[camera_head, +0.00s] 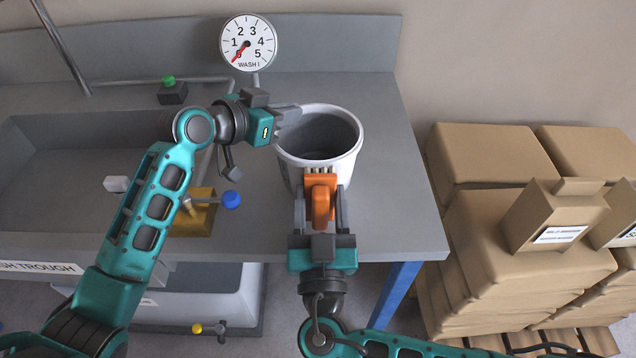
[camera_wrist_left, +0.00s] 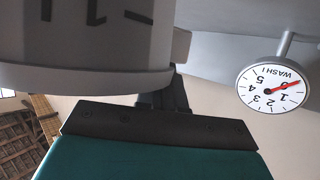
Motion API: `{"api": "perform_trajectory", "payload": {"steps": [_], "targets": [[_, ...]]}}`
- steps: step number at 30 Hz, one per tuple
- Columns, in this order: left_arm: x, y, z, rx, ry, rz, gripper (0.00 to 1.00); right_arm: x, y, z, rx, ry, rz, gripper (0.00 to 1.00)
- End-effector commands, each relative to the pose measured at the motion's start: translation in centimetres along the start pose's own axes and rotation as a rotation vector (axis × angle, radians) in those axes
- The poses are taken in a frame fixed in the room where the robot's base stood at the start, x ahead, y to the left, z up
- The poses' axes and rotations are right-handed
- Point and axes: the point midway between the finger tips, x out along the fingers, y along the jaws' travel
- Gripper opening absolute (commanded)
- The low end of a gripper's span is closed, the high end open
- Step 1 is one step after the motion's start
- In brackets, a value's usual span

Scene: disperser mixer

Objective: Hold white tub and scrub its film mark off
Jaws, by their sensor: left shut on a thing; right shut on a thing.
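The white tub (camera_head: 348,164) stands upright on the grey bench, open and with a dark grey inside. It also fills the top left of the left wrist view (camera_wrist_left: 60,60), where dark printed strokes show on its wall. My left gripper (camera_head: 290,116) is shut on the tub's rim at its left side. My right gripper (camera_head: 320,212) is shut on an orange scrubbing brush (camera_head: 321,198) in front of the tub. The brush's pale bristles point at the tub's near wall; I cannot tell whether they touch. I cannot make out the film mark.
A wash trough (camera_head: 60,190) lies to the left. A dial marked WASH I (camera_head: 248,43) stands behind the tub, its red needle near 0. A blue-knobbed valve (camera_head: 231,199) is left of the brush. Cardboard boxes (camera_head: 490,155) stand at the right. The bench right of the tub is clear.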

Motion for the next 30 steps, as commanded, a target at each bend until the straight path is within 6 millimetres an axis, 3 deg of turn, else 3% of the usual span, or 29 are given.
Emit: {"api": "perform_trajectory", "payload": {"steps": [1,15,30], "targets": [[0.2,0.2,0.9,-0.004,-0.021,0.006,0.00,0.0,0.0,0.0,0.001,0.001,0.000,0.28],[0.2,0.2,0.9,-0.004,-0.021,0.006,0.00,0.5,-0.1,-2.5,0.001,0.000,0.000,0.28],[0.2,0.2,0.9,-0.004,-0.021,0.006,0.00,0.6,-0.1,-3.2,0.002,0.000,0.001,0.28]]}}
